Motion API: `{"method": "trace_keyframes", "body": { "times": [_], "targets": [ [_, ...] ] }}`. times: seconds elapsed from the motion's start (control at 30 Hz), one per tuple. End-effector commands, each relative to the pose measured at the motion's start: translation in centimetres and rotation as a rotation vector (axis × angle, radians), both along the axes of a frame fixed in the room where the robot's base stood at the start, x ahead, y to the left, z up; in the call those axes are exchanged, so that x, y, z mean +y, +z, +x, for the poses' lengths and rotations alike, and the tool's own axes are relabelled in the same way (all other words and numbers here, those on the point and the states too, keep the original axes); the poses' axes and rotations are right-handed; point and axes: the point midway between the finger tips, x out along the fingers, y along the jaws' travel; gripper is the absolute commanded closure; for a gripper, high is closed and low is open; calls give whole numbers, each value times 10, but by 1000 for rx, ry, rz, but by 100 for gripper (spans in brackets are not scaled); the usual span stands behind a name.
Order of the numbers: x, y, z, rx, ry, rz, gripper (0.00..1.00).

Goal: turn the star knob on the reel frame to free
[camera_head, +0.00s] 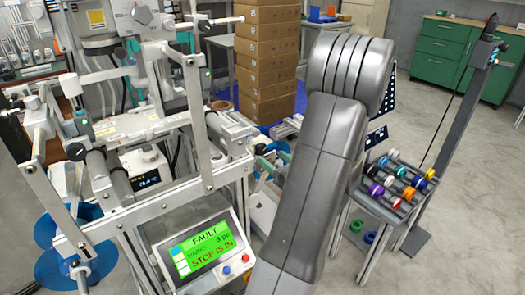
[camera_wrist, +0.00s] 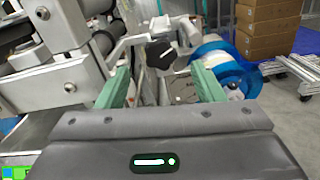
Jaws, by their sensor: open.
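In the wrist view a black knob (camera_wrist: 160,57) with a white pointer line sits on the reel frame (camera_wrist: 90,75), roughly between and beyond my two green fingertips. I take it for the star knob; its scale is too small to read. The white line slants up to the right. My gripper (camera_wrist: 162,76) is open, with its fingers spread on either side of the knob and no contact visible. In the head view the reel frame (camera_head: 205,125) stands left of my grey arm. My gripper is hidden there, and I cannot make out the knob.
A screen (camera_head: 205,250) on the machine reads FAULT and STOP IS IN. A blue and white reel (camera_wrist: 215,62) lies right of the knob, close to my right finger. Stacked boxes (camera_head: 268,60) stand behind. A rack of coloured rolls (camera_head: 395,188) is at the right, with open floor beyond.

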Motion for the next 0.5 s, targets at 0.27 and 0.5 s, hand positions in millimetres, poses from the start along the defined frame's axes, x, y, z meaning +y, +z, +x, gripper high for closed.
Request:
{"method": "trace_keyframes", "body": {
  "times": [0.27,0.5],
  "targets": [
    [31,-1,41,0,3,0,38],
    [43,-1,59,0,0,0,38]
  ]
}}
